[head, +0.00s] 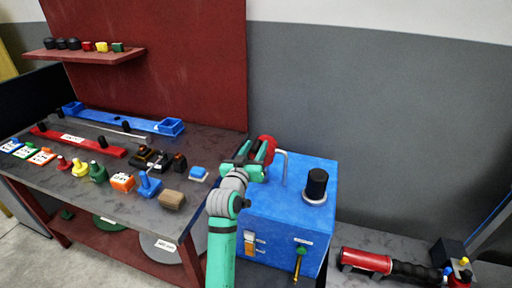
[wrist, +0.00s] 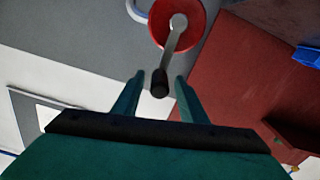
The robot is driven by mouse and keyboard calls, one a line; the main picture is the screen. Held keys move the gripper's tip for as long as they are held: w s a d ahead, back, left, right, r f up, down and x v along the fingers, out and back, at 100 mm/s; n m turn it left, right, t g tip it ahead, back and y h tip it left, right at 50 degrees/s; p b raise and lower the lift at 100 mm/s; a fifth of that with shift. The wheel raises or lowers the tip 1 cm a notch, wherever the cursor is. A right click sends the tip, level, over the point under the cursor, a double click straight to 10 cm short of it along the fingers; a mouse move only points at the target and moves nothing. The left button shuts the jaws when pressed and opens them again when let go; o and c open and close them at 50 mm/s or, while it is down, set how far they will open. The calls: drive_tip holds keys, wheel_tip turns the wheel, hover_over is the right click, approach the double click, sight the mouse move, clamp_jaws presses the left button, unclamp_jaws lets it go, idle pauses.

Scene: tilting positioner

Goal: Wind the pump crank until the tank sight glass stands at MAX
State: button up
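The pump crank shows in the wrist view as a red disc (wrist: 190,24) with a grey crank arm (wrist: 170,48) ending in a black knob (wrist: 160,84). My gripper (wrist: 159,77) is open, and the knob appears between its fingertips with a gap on both sides. In the head view my gripper (head: 257,158) is beside the red disc (head: 268,147), at the top left of the blue tank (head: 290,225). The knob is hidden there. A small white and orange strip (head: 249,243) on the tank front may be the sight glass; its level is too small to read.
The tank top has a black cap (head: 317,184) and a bent grey pipe (head: 284,165). A valve with a yellow handle (head: 299,262) is on its front. The left bench (head: 95,185) holds several small parts. A red cylinder (head: 366,261) lies on the right bench.

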drive_tip(key=shift+w+d, duration=0.15)
drive_tip(key=shift+w, duration=0.2)
drive_tip(key=shift+c, duration=0.6)
clamp_jaws()
drive_tip(key=shift+w, duration=0.1)
